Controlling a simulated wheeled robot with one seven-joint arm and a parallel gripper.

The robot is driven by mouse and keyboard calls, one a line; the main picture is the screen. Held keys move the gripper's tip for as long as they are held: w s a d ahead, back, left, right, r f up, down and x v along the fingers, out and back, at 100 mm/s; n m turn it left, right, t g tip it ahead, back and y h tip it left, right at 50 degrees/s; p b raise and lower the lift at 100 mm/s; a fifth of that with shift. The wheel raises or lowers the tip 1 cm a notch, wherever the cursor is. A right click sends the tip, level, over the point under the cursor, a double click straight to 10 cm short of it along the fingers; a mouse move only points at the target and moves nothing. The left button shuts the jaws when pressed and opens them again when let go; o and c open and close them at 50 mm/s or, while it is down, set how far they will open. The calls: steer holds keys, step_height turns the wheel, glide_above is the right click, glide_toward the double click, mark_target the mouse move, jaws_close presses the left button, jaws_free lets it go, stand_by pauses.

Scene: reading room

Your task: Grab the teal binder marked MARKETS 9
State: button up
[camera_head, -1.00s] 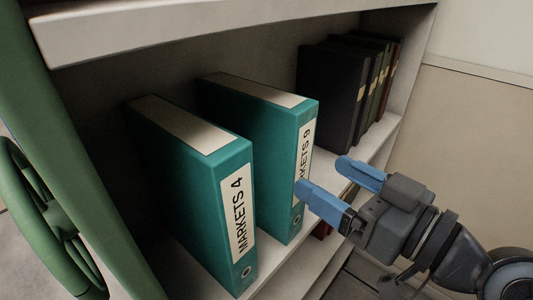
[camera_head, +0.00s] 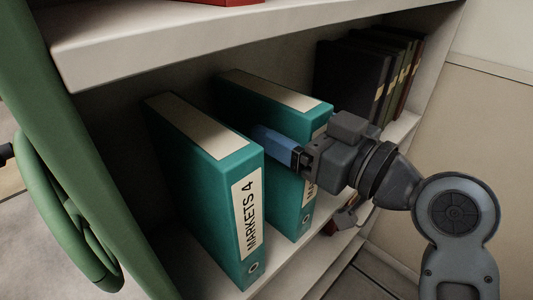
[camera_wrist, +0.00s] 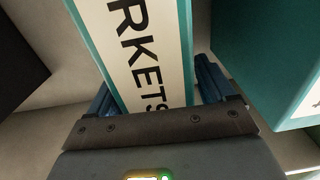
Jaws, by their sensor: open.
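The teal binder marked MARKETS 9 (camera_head: 288,187) stands upright on the shelf, right of the teal MARKETS 4 binder (camera_head: 205,195). My gripper (camera_head: 284,131) is open, with its blue fingers on either side of the MARKETS 9 binder; one finger reaches into the gap between the two binders. The far finger and most of the label are hidden in the head view. In the wrist view the binder's label (camera_wrist: 150,50) fills the space between the fingers, its number out of sight. The MARKETS 4 binder (camera_wrist: 265,60) is close on the right there.
Several dark books (camera_head: 350,82) stand at the back right of the shelf (camera_head: 398,135). The upper shelf board (camera_head: 180,42) runs above the binders, with a red object (camera_head: 218,2) on it.

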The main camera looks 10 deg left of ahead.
steer(key=shift+w+a, duration=0.1)
steer(key=shift+a, duration=0.05)
jaws_close()
stand_by(0.7)
